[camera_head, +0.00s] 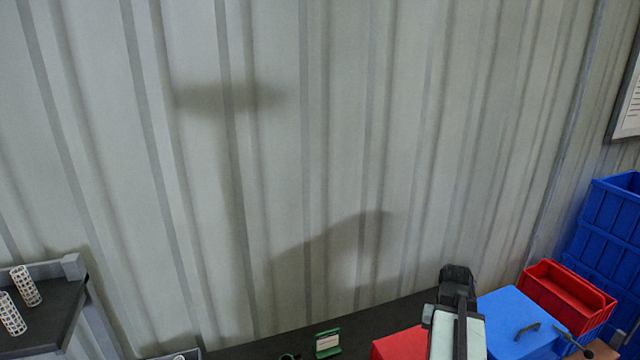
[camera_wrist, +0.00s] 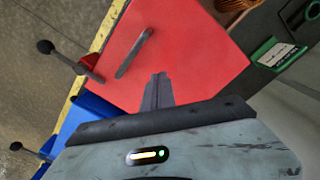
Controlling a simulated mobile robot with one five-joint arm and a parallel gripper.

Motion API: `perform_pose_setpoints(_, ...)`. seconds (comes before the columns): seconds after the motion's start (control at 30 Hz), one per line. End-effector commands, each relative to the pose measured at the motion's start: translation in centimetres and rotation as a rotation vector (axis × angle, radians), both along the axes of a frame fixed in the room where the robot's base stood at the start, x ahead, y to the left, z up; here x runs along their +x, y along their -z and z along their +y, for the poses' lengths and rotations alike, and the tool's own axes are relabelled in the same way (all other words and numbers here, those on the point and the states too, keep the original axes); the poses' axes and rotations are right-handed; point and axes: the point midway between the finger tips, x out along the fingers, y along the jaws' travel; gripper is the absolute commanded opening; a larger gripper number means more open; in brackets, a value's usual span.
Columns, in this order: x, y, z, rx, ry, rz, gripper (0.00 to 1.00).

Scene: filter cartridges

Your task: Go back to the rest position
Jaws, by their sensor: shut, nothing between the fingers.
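My gripper (camera_wrist: 158,90) is shut and empty in the wrist view, with its dark fingers together over a red surface. That surface is the red box (camera_wrist: 190,45), which has a grey handle on it. I cannot tell whether the fingertips touch the box. In the head view my arm reaches up from the bottom right, in front of the red box (camera_head: 400,345) and the blue box (camera_head: 515,318). Two white patterned cartridges (camera_head: 25,286) stand on a dark shelf at the lower left.
A green holder (camera_head: 327,343) sits on the dark bench; it also shows in the wrist view (camera_wrist: 275,53). A red bin (camera_head: 568,298) and stacked blue bins (camera_head: 605,235) stand at the right. A corrugated wall (camera_head: 300,150) closes the back. Black-knobbed levers (camera_wrist: 70,58) stick out beside the boxes.

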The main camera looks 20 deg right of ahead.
Motion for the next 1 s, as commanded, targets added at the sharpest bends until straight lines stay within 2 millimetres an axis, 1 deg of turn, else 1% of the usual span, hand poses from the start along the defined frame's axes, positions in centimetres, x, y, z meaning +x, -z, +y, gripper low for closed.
perform_pose_setpoints(0.03,2.8,1.5,3.7,0.000,-0.086,0.000,0.00)
perform_pose_setpoints(0.07,4.3,1.9,5.9,0.000,-0.134,0.000,0.00)
perform_pose_setpoints(0.1,6.0,2.5,8.9,0.000,-0.197,0.000,0.00)
perform_pose_setpoints(0.17,8.2,3.3,13.5,0.000,-0.292,0.000,0.00)
perform_pose_setpoints(0.2,9.5,3.9,16.7,0.000,-0.354,0.000,0.00)
perform_pose_setpoints(0.27,10.9,4.6,21.5,0.001,-0.444,0.001,0.00)
perform_pose_setpoints(0.3,11.5,5.1,24.5,0.001,-0.498,0.001,0.00)
perform_pose_setpoints(0.4,12.2,6.0,30.7,0.000,-0.610,0.001,0.00)
perform_pose_setpoints(0.5,12.2,6.4,34.8,0.000,-0.679,0.001,0.00)
perform_pose_setpoints(0.6,12.0,6.5,36.6,0.000,-0.706,0.001,0.00)
perform_pose_setpoints(0.67,11.7,6.3,36.4,0.000,-0.689,0.001,0.00)
perform_pose_setpoints(1.0,11.9,6.3,36.3,0.000,-0.683,0.001,0.00)
